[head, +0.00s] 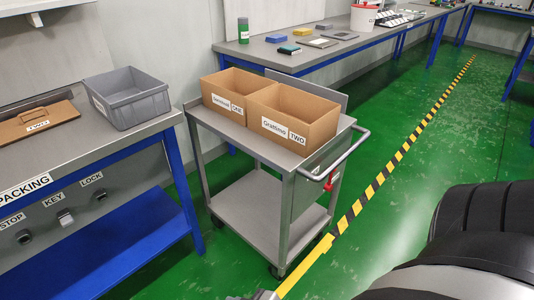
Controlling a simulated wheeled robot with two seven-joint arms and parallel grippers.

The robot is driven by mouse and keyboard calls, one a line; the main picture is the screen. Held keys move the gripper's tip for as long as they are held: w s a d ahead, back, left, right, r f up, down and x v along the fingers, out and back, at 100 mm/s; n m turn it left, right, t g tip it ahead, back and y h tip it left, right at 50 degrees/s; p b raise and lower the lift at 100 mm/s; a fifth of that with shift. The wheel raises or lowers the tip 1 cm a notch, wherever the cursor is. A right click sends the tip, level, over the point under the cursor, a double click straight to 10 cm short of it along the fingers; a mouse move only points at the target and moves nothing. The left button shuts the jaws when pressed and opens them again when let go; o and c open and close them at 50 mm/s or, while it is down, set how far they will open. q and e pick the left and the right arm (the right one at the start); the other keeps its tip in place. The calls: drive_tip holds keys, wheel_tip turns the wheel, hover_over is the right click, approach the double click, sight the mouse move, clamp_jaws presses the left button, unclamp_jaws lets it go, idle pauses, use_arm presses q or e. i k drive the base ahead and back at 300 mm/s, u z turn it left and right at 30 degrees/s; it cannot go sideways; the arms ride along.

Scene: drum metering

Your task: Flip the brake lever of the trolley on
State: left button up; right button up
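The grey metal trolley (270,150) stands in the middle of the head view, beside the packing bench. Its push handle (345,155) sticks out at the right end. A small red lever (329,184) shows just under the handle, by the trolley's end panel; I take it for the brake lever. It is too small to tell its exact position. A dark arm part of mine fills the lower right, but its fingers are not visible. A small grey piece is cut off at the bottom edge; I cannot tell what it is. Neither gripper is clearly in view.
Two open cardboard boxes (213,112) (330,127) stand on the trolley's top. The packing bench (165,122) with a grey bin (127,97) is at left. A long table (300,62) runs behind. Green floor (400,215) right of the trolley is open, crossed by a yellow-black line (385,170).

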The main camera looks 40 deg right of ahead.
sight(328, 187)
drive_tip(key=u, duration=0.4)
drive_tip(key=i, duration=1.4)
drive_tip(key=z, duration=3.35)
drive_tip(key=k, duration=0.65)
drive_tip(key=u, duration=0.35)
drive_tip(key=i, duration=1.6)
drive_tip(key=z, duration=0.25)
